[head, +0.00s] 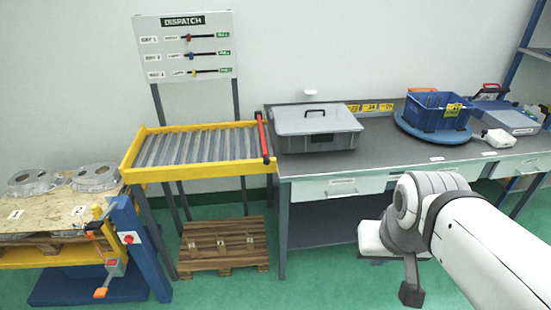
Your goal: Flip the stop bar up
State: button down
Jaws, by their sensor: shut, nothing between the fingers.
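The stop bar (264,137) is a thin red bar with dark ends. It runs along the right end of the yellow-framed roller conveyor (195,124), beside the workbench's left edge. I cannot tell for sure from this angle whether it lies flat or stands raised. My gripper (411,294) hangs low in front of the workbench at the lower right, pointing down, well to the right of the bar and apart from it. It looks shut and empty; its fingers are small in the view.
A grey lidded bin (318,130) stands on the workbench (385,150), just right of the stop bar. A blue crate (437,112) sits on a round blue turntable further right. A dispatch board (187,47) rises behind the conveyor. A wooden pallet (223,246) lies beneath it. Green floor in front is clear.

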aim_at(266, 161)
jog(key=u, duration=0.05)
jog(key=i, duration=1)
jog(key=z, duration=0.05)
